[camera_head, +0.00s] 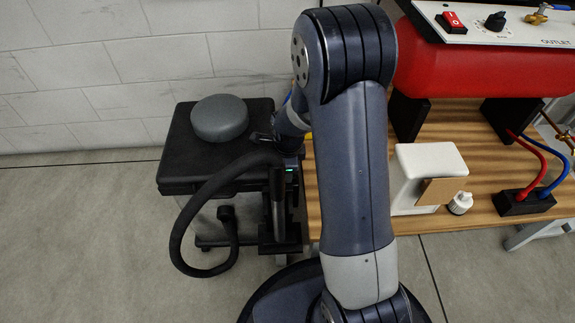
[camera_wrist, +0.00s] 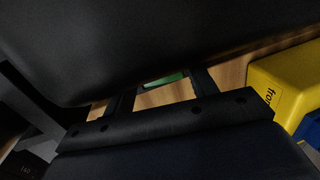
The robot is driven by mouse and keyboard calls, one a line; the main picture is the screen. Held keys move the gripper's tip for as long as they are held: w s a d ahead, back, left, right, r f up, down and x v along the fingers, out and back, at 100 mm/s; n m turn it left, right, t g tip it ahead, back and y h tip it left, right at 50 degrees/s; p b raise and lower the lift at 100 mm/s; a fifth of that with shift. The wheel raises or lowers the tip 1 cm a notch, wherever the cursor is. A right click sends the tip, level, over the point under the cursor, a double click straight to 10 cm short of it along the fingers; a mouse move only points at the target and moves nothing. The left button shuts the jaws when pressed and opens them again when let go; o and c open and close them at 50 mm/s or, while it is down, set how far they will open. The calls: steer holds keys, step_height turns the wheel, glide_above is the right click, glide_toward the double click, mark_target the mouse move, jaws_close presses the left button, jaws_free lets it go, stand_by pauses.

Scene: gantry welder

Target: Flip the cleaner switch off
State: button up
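The cleaner (camera_head: 178,152) seems to be the black box with a round grey cap (camera_head: 219,118) and a thick black hose (camera_head: 196,212), left of the bench in the head view. I cannot pick out its switch. My arm reaches down between the cleaner and the bench, and in the head view my gripper is hard to make out against dark parts. In the wrist view my gripper (camera_wrist: 160,88) has its two fingers apart, with a green patch (camera_wrist: 166,80) showing between them. A large black surface (camera_wrist: 150,35) fills the top and hides the fingertips.
A yellow bin (camera_wrist: 285,85) is close at right. Floor is clear at left.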

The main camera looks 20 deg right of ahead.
step_height(320, 180, up, 11)
steer(key=s+p, duration=0.2)
steer(key=p, duration=0.2)
steer(key=shift+a+f, duration=0.15)
steer(key=shift+a, duration=0.05)
steer(key=f+b, duration=0.1)
steer(key=f, duration=0.2)
steer(key=w+f+b, duration=0.1)
steer(key=f, duration=0.3)
steer(key=f+b, duration=0.2)
steer(key=f, duration=0.1)
steer(key=shift+w+d+f, duration=0.15)
steer(key=shift+w, duration=0.25)
steer(key=shift+w+f, duration=0.15)
steer(key=shift+w, duration=0.05)
steer(key=shift+d+g+p, duration=0.1)
steer(key=shift+g+p, duration=0.3)
steer(key=shift+p, duration=0.3)
steer(key=shift+w+g+p, duration=0.15)
steer(key=shift+g+p, duration=0.2)
steer(key=shift+g, duration=0.05)
